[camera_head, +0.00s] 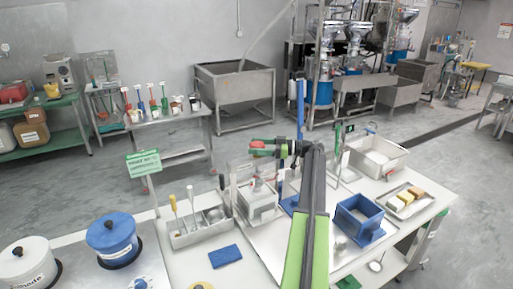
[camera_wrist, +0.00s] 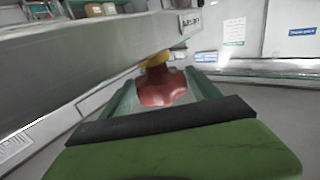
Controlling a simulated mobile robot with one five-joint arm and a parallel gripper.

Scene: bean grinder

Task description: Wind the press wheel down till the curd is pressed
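The press (camera_head: 256,202) stands on the white table, left of my arm, with a clear-walled box low in its frame. Its red lobed wheel (camera_head: 257,145) is above the box, beside my gripper (camera_head: 268,147). In the wrist view the red wheel (camera_wrist: 162,88) sits between the green fingers of my gripper (camera_wrist: 161,82), with a yellow collar (camera_wrist: 156,60) behind it. The fingers flank the wheel closely; whether they grip it or only straddle it is unclear. The curd cannot be clearly made out inside the box.
A steel tool tray (camera_head: 190,238) and a blue sponge (camera_head: 225,256) lie left of the press. A blue square mould (camera_head: 360,218) stands to the right, near a tray of blocks (camera_head: 405,202). A grey metal beam (camera_wrist: 90,62) runs close by my gripper in the wrist view.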

